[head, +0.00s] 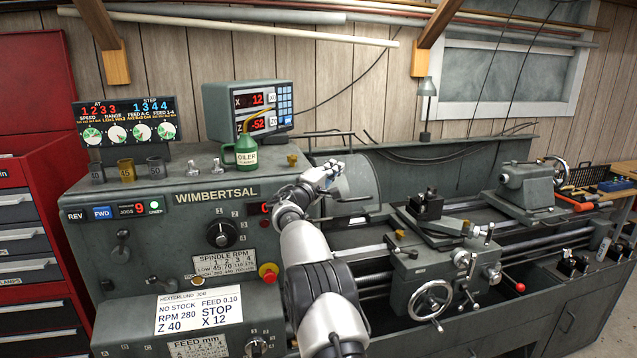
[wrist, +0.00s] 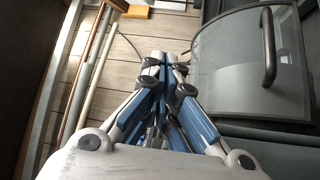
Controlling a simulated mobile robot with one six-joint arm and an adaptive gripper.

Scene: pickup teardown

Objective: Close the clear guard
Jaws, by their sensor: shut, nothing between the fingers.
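The clear guard (head: 361,184) is a curved, see-through grey panel beside the lathe's headstock, right behind my gripper in the head view. In the wrist view the clear guard (wrist: 235,65) fills the upper right, with a dark bar handle (wrist: 268,47) on its face. My gripper (head: 337,168) is shut and empty at the guard's left edge in the head view. In the wrist view my gripper's fingertips (wrist: 164,58) are together, left of the guard and apart from the handle. I cannot tell whether the gripper touches the guard. My gripper partly hides the guard's left side.
A green oiler can (head: 246,151) and several small knobs stand on the headstock top. The readout box (head: 222,112) is behind them. The carriage and tool post (head: 427,207) lie right of the guard. A red stop button (head: 268,272) is on the headstock front.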

